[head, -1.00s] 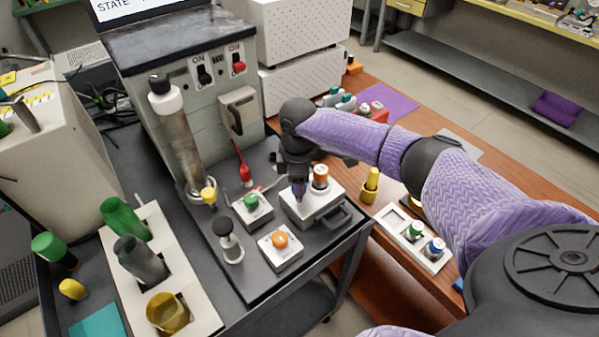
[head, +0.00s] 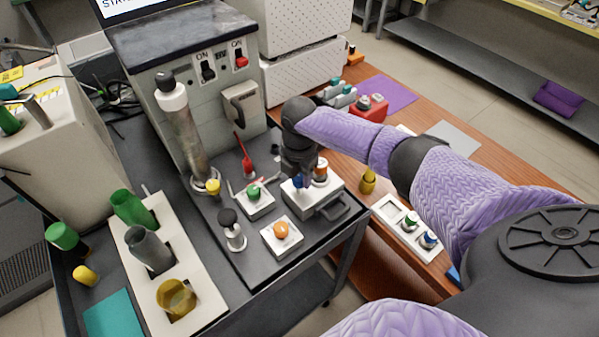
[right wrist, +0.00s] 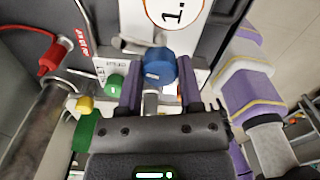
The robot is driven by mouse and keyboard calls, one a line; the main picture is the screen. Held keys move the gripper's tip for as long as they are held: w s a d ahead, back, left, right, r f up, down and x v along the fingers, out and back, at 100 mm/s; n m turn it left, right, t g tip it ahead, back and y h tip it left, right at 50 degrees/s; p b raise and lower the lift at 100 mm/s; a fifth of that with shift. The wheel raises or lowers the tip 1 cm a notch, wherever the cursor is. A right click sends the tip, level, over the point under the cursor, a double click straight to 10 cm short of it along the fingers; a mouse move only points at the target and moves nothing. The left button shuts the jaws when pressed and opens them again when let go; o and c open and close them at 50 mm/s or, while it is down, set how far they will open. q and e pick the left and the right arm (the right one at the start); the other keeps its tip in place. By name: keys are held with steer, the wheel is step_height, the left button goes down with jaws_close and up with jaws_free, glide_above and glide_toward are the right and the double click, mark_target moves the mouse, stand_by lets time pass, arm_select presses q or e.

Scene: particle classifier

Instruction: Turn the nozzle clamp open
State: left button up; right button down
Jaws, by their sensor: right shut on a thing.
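My right gripper (head: 298,178) is over the white box with a drawer handle (head: 329,201). In the right wrist view its purple fingers (right wrist: 160,82) are closed on either side of a round blue knob (right wrist: 158,62). An orange-capped piece (head: 320,171) stands on the same box, close beside the gripper. I cannot tell for certain which part is the nozzle clamp. A glass column (head: 187,130) with a yellow knob (head: 212,187) at its foot stands to the left, and a red piece (head: 247,166) stands near it. My left gripper is not in view.
Green-topped (head: 253,192) and orange-topped (head: 281,231) white blocks and a black-topped post (head: 231,228) stand close by on the cart. A white rack (head: 197,304) holds cups at left. A yellow piece (head: 368,182) and a white tray (head: 388,212) are on the right.

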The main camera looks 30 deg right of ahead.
mark_target(299, 177)
steer(key=shift+n, duration=0.8)
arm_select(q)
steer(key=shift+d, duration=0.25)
arm_select(e)
steer(key=shift+n, duration=0.3)
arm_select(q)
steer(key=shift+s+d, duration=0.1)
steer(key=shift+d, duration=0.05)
arm_select(e)
steer(key=shift+n, duration=0.3)
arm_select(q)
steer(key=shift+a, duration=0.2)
arm_select(e)
steer(key=shift+c, duration=1.2)
jaws_free()
arm_select(q)
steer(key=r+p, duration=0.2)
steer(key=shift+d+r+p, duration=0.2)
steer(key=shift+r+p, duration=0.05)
steer(key=shift+p, duration=0.05)
arm_select(e)
step_height(299, 177, up, 10)
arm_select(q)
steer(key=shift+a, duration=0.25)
